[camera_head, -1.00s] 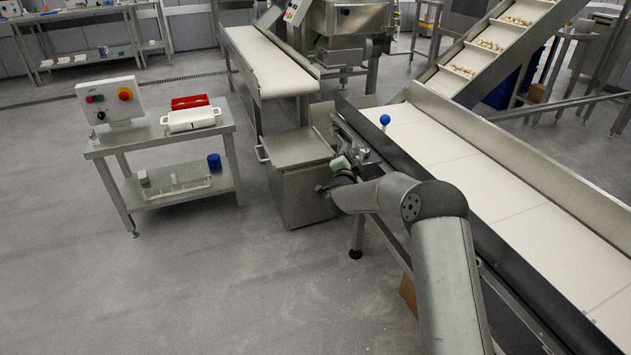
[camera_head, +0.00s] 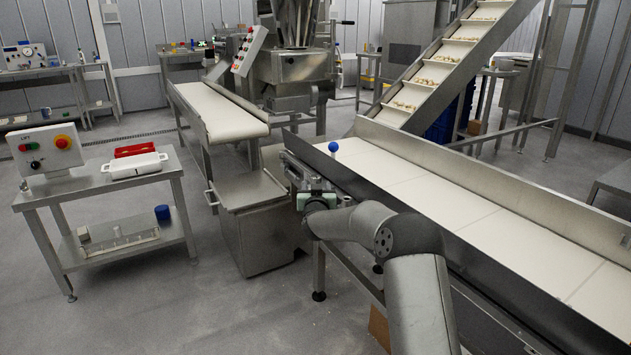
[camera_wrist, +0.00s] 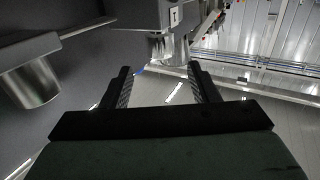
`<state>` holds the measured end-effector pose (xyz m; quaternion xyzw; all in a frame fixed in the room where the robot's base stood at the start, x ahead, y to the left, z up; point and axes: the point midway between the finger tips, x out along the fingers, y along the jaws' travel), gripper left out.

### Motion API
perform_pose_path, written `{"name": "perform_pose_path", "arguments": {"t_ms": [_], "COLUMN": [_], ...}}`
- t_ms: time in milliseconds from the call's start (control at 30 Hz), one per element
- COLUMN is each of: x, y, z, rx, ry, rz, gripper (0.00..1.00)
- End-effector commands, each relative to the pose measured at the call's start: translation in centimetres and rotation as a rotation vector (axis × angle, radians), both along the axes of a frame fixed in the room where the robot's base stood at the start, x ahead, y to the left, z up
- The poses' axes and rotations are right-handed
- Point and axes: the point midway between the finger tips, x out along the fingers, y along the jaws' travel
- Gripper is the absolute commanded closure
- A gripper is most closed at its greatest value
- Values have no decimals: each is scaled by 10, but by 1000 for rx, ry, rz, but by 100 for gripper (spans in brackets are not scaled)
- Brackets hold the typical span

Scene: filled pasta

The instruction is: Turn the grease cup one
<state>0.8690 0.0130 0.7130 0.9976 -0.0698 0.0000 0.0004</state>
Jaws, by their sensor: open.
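In the wrist view, a ridged metal cap (camera_wrist: 172,50), which looks like the grease cup, sits under a grey metal block carrying a label "1" (camera_wrist: 174,16). My gripper (camera_wrist: 160,72) is open, its two dark ridged fingers apart. The cap appears ahead of the fingertips, slightly right of the middle of the gap, and nothing shows held between them. In the head view, my wrist is beside the near end of the inclined conveyor's side frame (camera_head: 290,165); the fingers and cap cannot be made out there.
A smooth metal cylinder (camera_wrist: 30,82) hangs at left in the wrist view. A steel bin (camera_head: 255,225) is close left of my wrist. A side table (camera_head: 180,168) stands farther left over open floor.

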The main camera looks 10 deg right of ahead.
Motion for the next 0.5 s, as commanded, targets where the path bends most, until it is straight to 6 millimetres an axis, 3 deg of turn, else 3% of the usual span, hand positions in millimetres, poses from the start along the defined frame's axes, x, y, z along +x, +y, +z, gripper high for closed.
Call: {"name": "perform_pose_path", "arguments": {"t_ms": [200, 500], "x": [40, 70], "y": [-5, -9], "z": [-2, -1], "rx": [3, 1], "ry": [-1, 0], "rz": [-1, 0], "gripper": [46, 46]}}
